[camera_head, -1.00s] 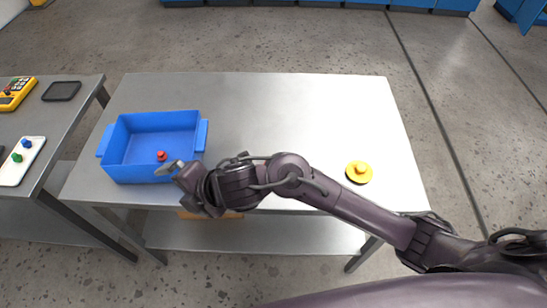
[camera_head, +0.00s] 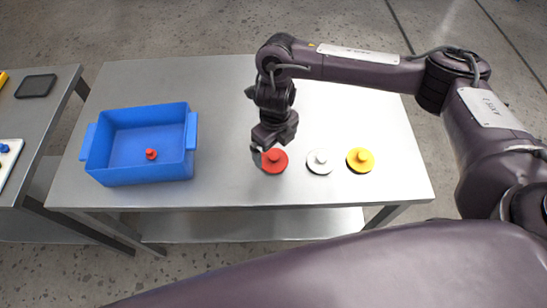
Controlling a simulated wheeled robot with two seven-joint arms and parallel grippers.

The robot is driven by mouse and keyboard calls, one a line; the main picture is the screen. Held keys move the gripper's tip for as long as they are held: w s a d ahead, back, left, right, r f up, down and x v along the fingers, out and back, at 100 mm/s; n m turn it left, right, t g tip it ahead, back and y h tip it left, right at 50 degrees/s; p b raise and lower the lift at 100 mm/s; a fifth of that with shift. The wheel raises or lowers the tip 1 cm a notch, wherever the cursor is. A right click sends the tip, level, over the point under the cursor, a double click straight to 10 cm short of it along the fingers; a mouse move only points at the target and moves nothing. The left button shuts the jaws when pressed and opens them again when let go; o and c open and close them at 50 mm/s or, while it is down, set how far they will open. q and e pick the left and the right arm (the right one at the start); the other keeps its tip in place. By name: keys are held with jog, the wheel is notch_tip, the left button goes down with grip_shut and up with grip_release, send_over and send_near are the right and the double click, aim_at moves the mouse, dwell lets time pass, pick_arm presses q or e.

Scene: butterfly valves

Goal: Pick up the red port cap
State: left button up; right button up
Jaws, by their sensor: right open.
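A red round disc with a raised knob (camera_head: 274,161) lies flat on the grey metal table and looks like the red port cap. My right gripper (camera_head: 266,150) points down right at its far left edge, with one grey finger showing beside the knob. The gripper is open. It covers part of the disc's far side, and I cannot tell whether the fingers touch it. A smaller red knobbed piece (camera_head: 151,154) lies inside the blue bin (camera_head: 141,174). My left gripper is not in view.
A white disc (camera_head: 320,161) and a yellow disc (camera_head: 361,160), each with a knob, lie in a row right of the red one. The metal table (camera_head: 222,185) is bare between bin and red disc. A side table (camera_head: 38,125) at the left holds a dark tray (camera_head: 36,86).

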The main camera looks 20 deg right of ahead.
aim_at(274, 156)
notch_tip(274, 156, down, 5)
jog(key=shift+w+a+f+b, duration=0.1)
jog(key=shift+a+b, duration=0.05)
jog(key=shift+b, duration=0.15)
jog(key=c, duration=1.1)
